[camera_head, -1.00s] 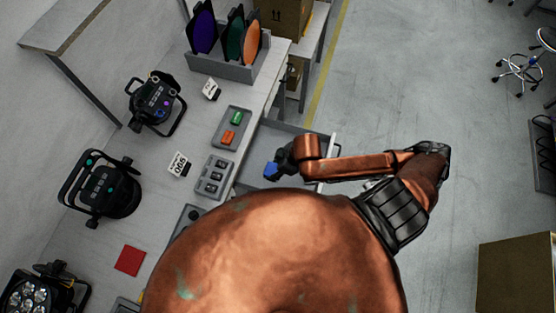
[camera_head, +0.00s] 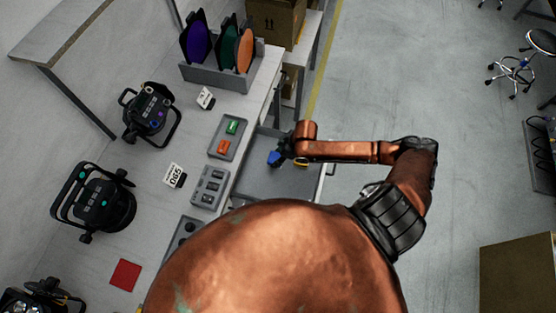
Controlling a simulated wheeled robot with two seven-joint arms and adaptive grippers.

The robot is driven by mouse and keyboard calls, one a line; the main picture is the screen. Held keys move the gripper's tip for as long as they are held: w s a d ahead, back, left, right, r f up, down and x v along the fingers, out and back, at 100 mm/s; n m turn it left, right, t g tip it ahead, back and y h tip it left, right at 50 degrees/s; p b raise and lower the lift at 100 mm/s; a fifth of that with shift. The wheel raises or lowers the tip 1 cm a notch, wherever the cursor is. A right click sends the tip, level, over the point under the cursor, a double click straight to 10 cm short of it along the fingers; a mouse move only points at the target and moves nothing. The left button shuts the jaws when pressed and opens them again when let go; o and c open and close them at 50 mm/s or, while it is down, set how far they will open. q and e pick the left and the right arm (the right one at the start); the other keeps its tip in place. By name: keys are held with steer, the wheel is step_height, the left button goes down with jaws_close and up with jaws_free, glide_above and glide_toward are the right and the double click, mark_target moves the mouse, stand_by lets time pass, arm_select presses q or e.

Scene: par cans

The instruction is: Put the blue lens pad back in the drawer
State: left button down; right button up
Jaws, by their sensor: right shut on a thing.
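The blue lens pad (camera_head: 274,158) is in the jaws of my right gripper (camera_head: 279,155), which is shut on it. Whether the pad touches the drawer floor cannot be told. A small yellow thing (camera_head: 301,163) shows just under my right arm, in or over the drawer. My left gripper is not in view.
The bench (camera_head: 150,215) holds a tray with green and orange pieces (camera_head: 229,136), a switch panel (camera_head: 209,187), a red square (camera_head: 125,275), black lamps (camera_head: 93,197) and a rack of colour filters (camera_head: 220,72). My copper body hides the near part. Open floor lies right.

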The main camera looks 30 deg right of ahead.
step_height(320, 180, down, 3)
steer(key=shift+f, duration=0.1)
steer(key=o, duration=1)
steer(key=shift+o, duration=0.2)
steer(key=p+v, duration=0.1)
steer(key=v, duration=1.1)
steer(key=shift+w+a, duration=0.1)
